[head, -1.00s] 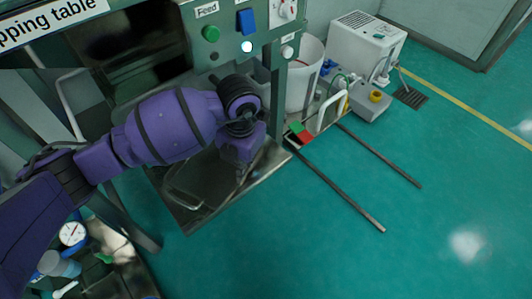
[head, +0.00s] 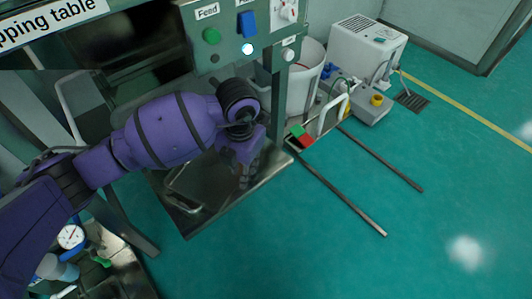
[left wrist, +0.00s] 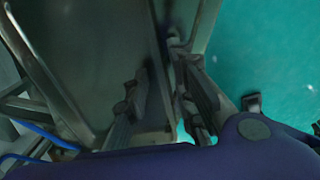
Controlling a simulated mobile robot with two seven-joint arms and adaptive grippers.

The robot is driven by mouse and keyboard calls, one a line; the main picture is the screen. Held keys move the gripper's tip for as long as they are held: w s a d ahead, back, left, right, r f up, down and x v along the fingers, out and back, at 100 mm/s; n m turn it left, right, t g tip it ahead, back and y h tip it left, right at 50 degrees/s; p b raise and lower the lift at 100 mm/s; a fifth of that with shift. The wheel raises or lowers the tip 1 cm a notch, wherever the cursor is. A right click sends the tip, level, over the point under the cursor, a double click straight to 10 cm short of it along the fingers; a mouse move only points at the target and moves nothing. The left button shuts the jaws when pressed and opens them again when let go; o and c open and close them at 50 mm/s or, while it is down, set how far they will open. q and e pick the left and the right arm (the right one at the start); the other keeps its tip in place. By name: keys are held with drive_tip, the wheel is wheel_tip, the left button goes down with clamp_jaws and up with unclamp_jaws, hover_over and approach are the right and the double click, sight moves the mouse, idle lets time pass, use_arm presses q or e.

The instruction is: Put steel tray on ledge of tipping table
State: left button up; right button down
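The steel tray (head: 208,208) lies flat at the front of the tipping table (head: 55,20), below its control panel; whether it rests fully on the ledge is hard to tell. A wire loop handle (head: 184,181) shows at its left end. My left gripper (head: 244,182) points down over the right part of the tray. In the left wrist view, the fingers of my left gripper (left wrist: 158,75) stand apart with a gap between them, near a steel edge. Contact is unclear, and nothing is visibly clamped. My right gripper is in neither view.
The control panel (head: 245,40) with buttons is just above my left arm. A white bucket (head: 304,85) and a white machine (head: 366,52) stand at the back right. Two dark rails (head: 343,194) lie on the green floor. A bench with a gauge (head: 71,236) is at the lower left.

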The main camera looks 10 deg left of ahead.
use_arm(q)
wheel_tip(320, 180, up, 12)
drive_tip(key=p, duration=0.4)
drive_tip(key=shift+d, duration=0.3)
drive_tip(key=shift+s, duration=0.15)
